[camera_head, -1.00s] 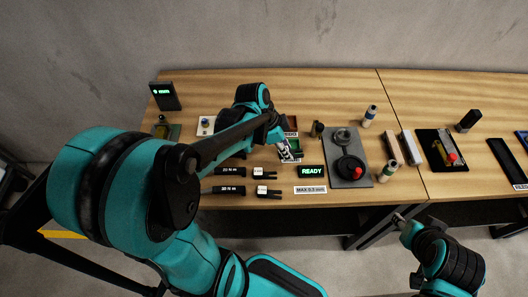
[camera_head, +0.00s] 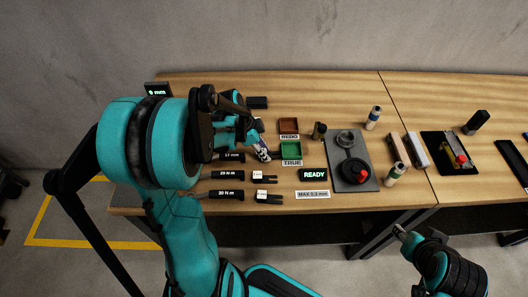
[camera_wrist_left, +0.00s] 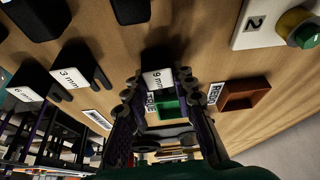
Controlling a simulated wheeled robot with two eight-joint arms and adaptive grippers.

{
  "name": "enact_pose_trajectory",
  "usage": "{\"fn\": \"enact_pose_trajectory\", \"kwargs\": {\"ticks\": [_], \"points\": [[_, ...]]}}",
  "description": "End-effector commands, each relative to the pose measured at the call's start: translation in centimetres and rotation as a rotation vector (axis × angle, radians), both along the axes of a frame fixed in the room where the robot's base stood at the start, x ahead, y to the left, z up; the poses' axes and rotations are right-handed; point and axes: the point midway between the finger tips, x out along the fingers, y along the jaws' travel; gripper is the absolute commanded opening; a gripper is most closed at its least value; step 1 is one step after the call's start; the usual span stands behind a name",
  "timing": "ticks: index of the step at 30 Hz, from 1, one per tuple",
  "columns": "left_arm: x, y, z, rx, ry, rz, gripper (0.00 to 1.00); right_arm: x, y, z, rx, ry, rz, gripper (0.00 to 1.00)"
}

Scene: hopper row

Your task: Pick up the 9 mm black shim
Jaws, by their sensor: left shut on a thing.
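The black shim labelled 9 mm (camera_wrist_left: 158,72) sits between the fingers of my left gripper (camera_wrist_left: 160,100) in the left wrist view. The gripper is shut on it, and its white label faces the camera. In the head view my left gripper (camera_head: 264,154) points down at the left bench, just left of the green tray (camera_head: 290,148). The shim is mostly hidden there, and I cannot tell whether it is clear of the wood. My right arm shows at the lower right, its gripper end (camera_head: 399,231) too small to read.
Two more black shims, 6 mm (camera_wrist_left: 34,80) and 3 mm (camera_wrist_left: 80,65), stand beside the held one. A red-brown tray (camera_head: 289,124) lies behind the green one.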

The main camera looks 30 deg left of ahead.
Motion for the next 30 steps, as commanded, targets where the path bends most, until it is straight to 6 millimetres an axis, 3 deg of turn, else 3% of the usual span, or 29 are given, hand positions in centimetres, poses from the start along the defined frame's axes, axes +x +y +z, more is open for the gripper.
{"fn": "enact_pose_trajectory", "kwargs": {"ticks": [6,7,9,20,30], "points": [[0.0,0.0,-0.4,0.0,0.0,0.0,0.0,0.0,0.0,-0.4,0.0,0.0,0.0,0.4],[0.0,0.0,-0.5,0.0,0.0,0.0,0.28,0.0,0.0,-0.4,0.0,0.0,0.0,0.4],[0.0,0.0,-0.4,0.0,0.0,0.0,0.46,0.0,0.0,-0.3,0.0,0.0,0.0,0.4],[-0.1,0.1,0.0,0.0,0.0,0.001,0.46,0.0,0.0,0.0,0.0,0.0,0.0,0.4],[-1.7,1.6,5.3,0.0,0.001,0.002,0.46,0.0,0.0,3.2,0.0,0.0,0.0,0.4]]}}
